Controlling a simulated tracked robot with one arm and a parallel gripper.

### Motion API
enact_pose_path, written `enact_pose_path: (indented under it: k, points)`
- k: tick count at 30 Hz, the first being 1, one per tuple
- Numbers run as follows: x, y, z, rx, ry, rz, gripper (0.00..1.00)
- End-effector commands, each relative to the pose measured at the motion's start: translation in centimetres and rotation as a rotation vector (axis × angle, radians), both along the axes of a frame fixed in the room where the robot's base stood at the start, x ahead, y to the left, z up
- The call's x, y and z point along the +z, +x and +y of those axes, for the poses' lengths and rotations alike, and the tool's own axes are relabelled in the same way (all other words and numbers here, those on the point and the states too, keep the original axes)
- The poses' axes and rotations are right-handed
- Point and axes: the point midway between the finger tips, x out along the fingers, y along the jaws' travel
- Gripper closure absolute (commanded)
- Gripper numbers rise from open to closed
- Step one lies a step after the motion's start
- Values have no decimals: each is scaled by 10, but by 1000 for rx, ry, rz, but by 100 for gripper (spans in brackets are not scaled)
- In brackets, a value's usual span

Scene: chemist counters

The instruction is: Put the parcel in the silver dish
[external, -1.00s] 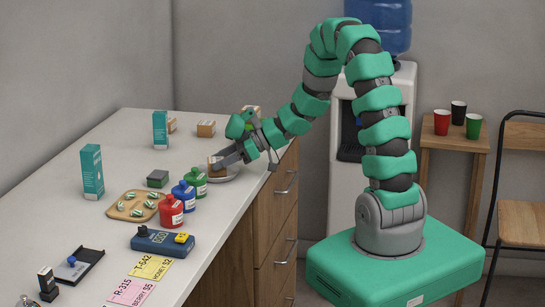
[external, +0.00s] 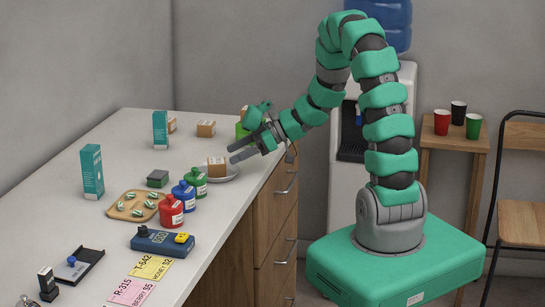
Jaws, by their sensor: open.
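A small brown parcel (external: 216,167) with a pale label rests in the silver dish (external: 232,176), near the counter's right edge. My gripper (external: 236,153) is open and empty, just to the right of the parcel and slightly above the dish. Its fingers point left and look apart from the parcel. Part of the dish's far rim is hidden behind the parcel and my fingers.
Green (external: 195,181), blue (external: 183,195) and red (external: 171,210) bottles stand just in front of the dish. Another small box (external: 206,129) sits farther back, and a green item (external: 242,131) is partly behind my gripper. A wooden pill tray (external: 132,206) lies at left.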

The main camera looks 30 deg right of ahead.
Motion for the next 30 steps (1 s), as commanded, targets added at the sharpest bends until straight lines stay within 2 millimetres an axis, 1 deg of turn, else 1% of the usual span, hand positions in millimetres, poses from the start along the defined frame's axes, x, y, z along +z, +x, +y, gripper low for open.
enact_pose_path:
  k: [1,6,12,17,25,26,28,29,30]
  points:
    - [5,-3,-9,-4,-3,0,33]
    - [17,-12,-31,-3,-4,-2,33]
    - [26,-20,-49,0,-1,-1,33]
    - [29,-23,-56,-1,0,0,33]
    - [30,-24,-57,0,1,-1,33]
    - [31,-23,-57,0,-2,-4,33]
    - [35,-15,-59,-15,-21,-28,33]
    - [39,-7,-61,-28,-36,-50,33]
    - [48,6,-65,-52,-65,-90,33]
